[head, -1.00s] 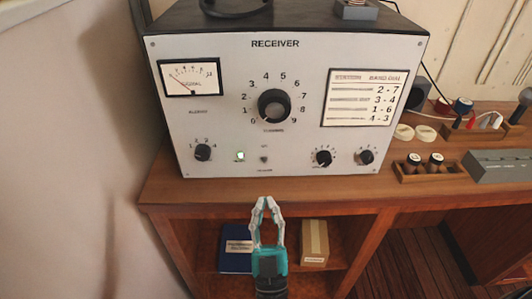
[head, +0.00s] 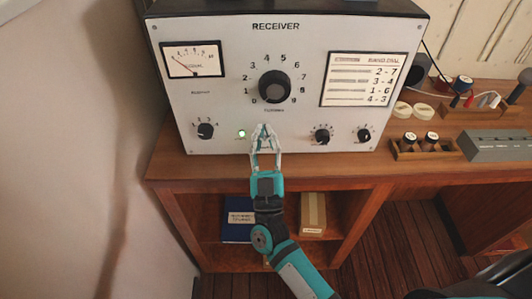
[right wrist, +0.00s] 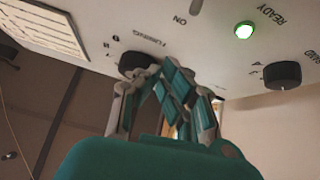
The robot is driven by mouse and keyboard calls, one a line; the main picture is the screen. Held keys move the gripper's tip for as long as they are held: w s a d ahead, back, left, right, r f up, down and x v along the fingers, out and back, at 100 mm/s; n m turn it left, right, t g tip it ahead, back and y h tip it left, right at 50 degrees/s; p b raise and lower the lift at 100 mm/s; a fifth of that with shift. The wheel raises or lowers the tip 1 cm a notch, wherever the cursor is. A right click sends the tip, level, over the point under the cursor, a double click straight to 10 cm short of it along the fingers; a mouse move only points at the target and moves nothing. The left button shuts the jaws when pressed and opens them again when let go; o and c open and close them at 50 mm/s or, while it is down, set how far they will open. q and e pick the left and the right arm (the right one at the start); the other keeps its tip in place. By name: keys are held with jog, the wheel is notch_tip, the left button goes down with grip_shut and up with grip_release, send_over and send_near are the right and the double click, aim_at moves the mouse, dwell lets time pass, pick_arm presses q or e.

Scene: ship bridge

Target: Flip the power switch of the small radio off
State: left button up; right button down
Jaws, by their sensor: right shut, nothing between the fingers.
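The small radio is a grey box marked RECEIVER (head: 230,105), standing on a wooden desk with a big tuning knob in the middle of its front panel. A green lamp (head: 241,134) is lit at the lower left of the panel; it also shows in the right wrist view (right wrist: 245,30). My right gripper (head: 263,128) is shut and empty, its tips in front of the lower panel, just right of the lamp. It hides the switch in the head view. In the right wrist view a small switch lever (right wrist: 196,6) shows at the top edge by an ON label, apart from the fingers (right wrist: 165,72). Contact with the panel is unclear.
Small knobs (head: 322,135) sit at both sides of the lower panel. A wooden holder (head: 410,155) and a grey box (head: 497,146) stand on the desk (head: 300,170) to the right. Below, a shelf holds a blue book (head: 238,222) and a small carton (head: 313,212).

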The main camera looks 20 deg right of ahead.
jog(key=shift+y, duration=0.3)
jog(key=f, duration=0.2)
jog(key=w+f, duration=0.1)
jog(key=f, duration=0.1)
jog(key=shift+d, duration=0.35)
jog(key=shift+s+f+b, duration=0.25)
jog(key=shift+f+b, duration=0.15)
jog(key=shift+f, duration=0.3)
jog(key=shift+a+f+b, duration=0.1)
jog(key=shift+f+b, duration=0.25)
jog(key=shift+f, duration=0.1)
jog(key=v, duration=1.2)
dwell(0.4)
